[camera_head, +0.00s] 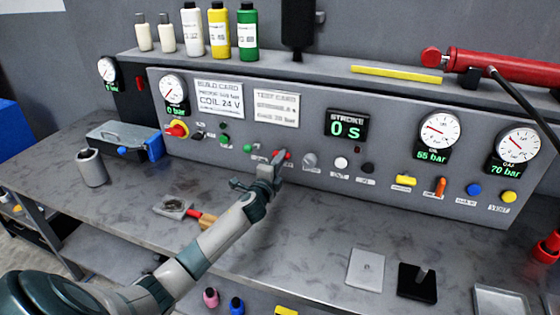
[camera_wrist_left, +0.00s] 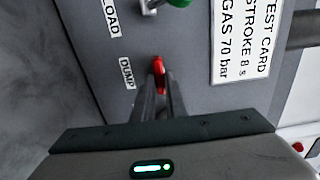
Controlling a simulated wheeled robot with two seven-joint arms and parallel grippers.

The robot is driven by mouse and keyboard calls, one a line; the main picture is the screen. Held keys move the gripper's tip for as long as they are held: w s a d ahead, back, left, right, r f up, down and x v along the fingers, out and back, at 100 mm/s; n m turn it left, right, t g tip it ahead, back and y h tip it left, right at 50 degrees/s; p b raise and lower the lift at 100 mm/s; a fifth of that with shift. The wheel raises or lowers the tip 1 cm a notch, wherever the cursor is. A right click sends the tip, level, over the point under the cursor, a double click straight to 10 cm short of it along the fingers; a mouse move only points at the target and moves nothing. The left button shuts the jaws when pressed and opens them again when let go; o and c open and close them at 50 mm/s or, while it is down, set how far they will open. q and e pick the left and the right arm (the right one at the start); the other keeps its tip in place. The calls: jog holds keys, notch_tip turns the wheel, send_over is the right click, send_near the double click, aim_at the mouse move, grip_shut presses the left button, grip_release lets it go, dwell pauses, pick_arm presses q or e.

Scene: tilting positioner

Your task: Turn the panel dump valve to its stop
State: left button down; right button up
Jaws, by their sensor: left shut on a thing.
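The dump valve has a small red handle (camera_wrist_left: 158,68) on the grey control panel (camera_head: 225,150), beside a white DUMP label (camera_wrist_left: 127,73) in the left wrist view. My left gripper (camera_wrist_left: 158,90) is shut on the red handle, its fingertips at the panel face. My right gripper is not in view.
A green-tipped lever (camera_head: 248,147) sits left of the dump valve, and a grey knob (camera_head: 310,159) to its right. The panel carries a 0 s stroke display (camera_head: 346,129) and several gauges.

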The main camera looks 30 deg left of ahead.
pick_arm(q)
jog(key=c, duration=1.8)
grip_release()
jog(key=b+v, duration=0.4)
jog(key=v, duration=1.3)
jog(key=shift+s, duration=0.2)
jog(key=shift+f, duration=0.15)
